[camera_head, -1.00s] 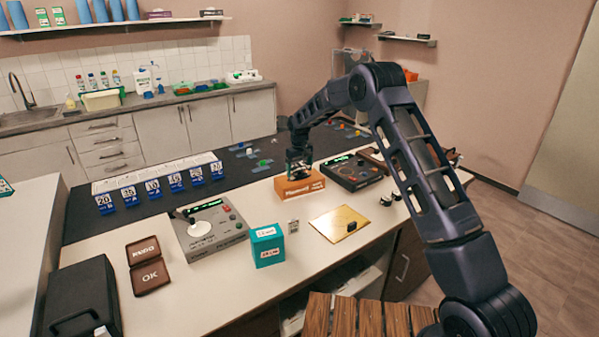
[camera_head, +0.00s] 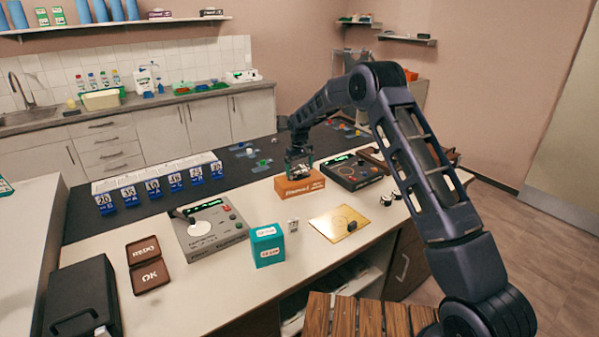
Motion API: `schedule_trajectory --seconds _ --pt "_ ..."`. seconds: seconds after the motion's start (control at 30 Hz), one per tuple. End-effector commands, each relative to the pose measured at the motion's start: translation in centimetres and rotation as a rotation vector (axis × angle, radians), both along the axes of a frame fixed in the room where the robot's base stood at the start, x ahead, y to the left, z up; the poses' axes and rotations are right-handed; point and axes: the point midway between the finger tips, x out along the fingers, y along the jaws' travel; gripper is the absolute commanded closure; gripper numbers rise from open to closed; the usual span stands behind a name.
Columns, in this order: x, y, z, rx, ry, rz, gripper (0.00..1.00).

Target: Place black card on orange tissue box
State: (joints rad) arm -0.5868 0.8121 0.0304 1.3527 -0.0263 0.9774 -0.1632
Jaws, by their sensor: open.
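The orange tissue box (camera_head: 302,187) stands on the white counter near the middle, with pale lettering on its front. My gripper (camera_head: 299,172) points down directly above the box, with its fingertips at or just over the top. The jaws are open. A small pale patch shows between the fingers, too small to identify. I cannot make out a black card for certain; it may be hidden by the gripper or lie on the box top.
A gold plate with a black block (camera_head: 351,226) lies front right of the box. A teal box (camera_head: 267,244), a small grey tag (camera_head: 293,225) and a grey device (camera_head: 208,230) stand to the left. A dark device (camera_head: 352,171) sits close on the right.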

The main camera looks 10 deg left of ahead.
Motion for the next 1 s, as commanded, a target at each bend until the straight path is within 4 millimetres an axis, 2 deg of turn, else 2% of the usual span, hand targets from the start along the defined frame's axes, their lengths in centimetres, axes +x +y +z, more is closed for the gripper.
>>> schedule_trajectory --seconds 0.3,0.5,0.7,0.9,1.0 --pt "0.1 0.0 6.3 0.001 -0.003 0.000 0.00" --pt "0.0 0.0 9.2 0.001 -0.001 0.000 0.00" --pt "0.0 0.0 10.5 0.001 -0.001 0.000 0.00" --pt "0.0 -0.1 10.7 0.000 0.000 -0.001 0.00" --pt "-0.1 -0.8 11.6 0.003 -0.006 -0.009 0.00"
